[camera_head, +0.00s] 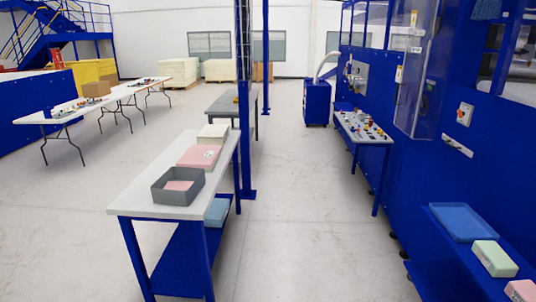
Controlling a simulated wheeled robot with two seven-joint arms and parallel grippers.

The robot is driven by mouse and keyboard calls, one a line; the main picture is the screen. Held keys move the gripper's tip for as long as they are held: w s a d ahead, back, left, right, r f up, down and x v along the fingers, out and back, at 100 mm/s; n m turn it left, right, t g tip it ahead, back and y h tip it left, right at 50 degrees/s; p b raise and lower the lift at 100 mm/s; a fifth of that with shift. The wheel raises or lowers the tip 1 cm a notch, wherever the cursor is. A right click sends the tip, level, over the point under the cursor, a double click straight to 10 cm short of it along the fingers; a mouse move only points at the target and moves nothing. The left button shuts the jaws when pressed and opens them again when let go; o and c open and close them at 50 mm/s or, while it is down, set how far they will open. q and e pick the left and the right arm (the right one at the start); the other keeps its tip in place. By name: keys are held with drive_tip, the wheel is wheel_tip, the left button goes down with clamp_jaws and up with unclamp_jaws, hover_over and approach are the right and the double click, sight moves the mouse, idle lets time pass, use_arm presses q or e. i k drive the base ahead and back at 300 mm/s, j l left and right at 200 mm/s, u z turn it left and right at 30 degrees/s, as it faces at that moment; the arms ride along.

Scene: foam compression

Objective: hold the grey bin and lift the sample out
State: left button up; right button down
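The grey bin (159,190) stands on the near part of a white-topped table (133,204) with blue legs, left of the middle of the head view. A flat pink foam sample (180,186) lies inside the bin, below its rim. Neither of my grippers shows in the head view, and nothing is seen touching the bin.
Behind the bin lie a pink block (198,156) and a cream block (213,133). A blue post (245,110) stands beside the table. At right, a blue shelf holds a blue tray (462,222) and a green block (494,258). The floor between is clear.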

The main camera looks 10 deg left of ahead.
sight(179, 185)
drive_tip(key=i+l, duration=0.1)
drive_tip(key=i, duration=0.45)
drive_tip(key=i+l, duration=0.1)
drive_tip(key=i, duration=0.5)
drive_tip(key=i+l, duration=0.15)
drive_tip(key=i, duration=0.4)
drive_tip(key=j+u, duration=0.05)
